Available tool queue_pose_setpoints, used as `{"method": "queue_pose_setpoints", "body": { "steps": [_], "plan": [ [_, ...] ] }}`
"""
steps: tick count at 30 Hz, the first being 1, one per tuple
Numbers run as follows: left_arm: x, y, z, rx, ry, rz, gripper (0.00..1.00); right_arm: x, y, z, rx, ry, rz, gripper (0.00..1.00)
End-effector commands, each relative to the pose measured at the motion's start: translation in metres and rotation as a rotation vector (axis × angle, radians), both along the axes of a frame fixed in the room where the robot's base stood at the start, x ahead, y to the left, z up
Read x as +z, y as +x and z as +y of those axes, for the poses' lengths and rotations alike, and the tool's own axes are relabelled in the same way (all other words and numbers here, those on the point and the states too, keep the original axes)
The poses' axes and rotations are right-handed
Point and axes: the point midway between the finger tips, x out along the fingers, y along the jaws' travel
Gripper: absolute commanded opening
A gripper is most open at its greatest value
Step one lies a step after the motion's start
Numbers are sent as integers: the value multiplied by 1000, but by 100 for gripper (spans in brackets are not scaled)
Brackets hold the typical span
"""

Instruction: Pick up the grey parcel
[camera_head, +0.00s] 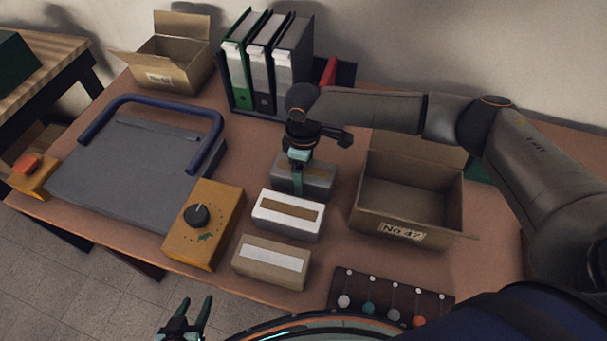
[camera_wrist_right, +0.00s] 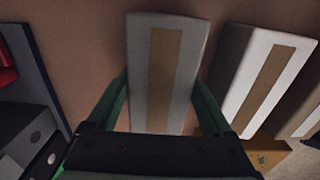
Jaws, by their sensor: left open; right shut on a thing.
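The grey parcel (camera_head: 318,180) is a grey box at the back of a row of three parcels on the table; in the right wrist view it is a grey block with a brown strip (camera_wrist_right: 140,62). My right gripper (camera_head: 297,180) reaches down over it from above, its fingers (camera_wrist_right: 160,88) on either side, shut on it. I cannot tell whether the parcel is clear of the table. In the head view the gripper hides part of its top. My left gripper (camera_head: 194,304) is open and empty, low in front of the table edge.
A white parcel (camera_head: 268,222) and a brown parcel (camera_head: 245,268) lie in front of the grey one. An open carton (camera_head: 400,238) stands to the right, binders (camera_head: 236,80) behind. A yellow dial box (camera_head: 222,215) and a grey press-like board (camera_head: 110,180) are left.

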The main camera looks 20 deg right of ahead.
Motion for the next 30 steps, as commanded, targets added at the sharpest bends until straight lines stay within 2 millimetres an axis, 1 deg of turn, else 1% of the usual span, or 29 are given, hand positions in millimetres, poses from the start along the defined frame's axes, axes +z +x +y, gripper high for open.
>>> {"method": "queue_pose_setpoints", "body": {
  "steps": [1, 6, 14, 19, 23, 25, 30],
  "plan": [
    [0, 0, 0, 0, 0, 0, 50, 0, 0, 0, 0, 0, 0, 18],
    [0, 0, 0, 0, 0, -1, 50, 1, 0, 0, 0, 0, 0, 0],
    [0, 0, 0, 0, 0, -1, 50, 2, 1, 0, 0, 1, -2, 0],
    [0, 0, 0, 0, 0, -1, 50, 9, 1, 0, 0, 1, -2, 0],
    [-1, 0, 0, 0, 0, -1, 50, 24, 1, 0, 0, 3, -4, 0],
    [-1, 0, 0, 0, 0, -1, 50, 36, 0, 3, 2, 4, -4, 0],
    [2, 0, 0, 0, 0, -1, 50, 69, -19, 24, 6, 5, -5, 0]
  ]
}}
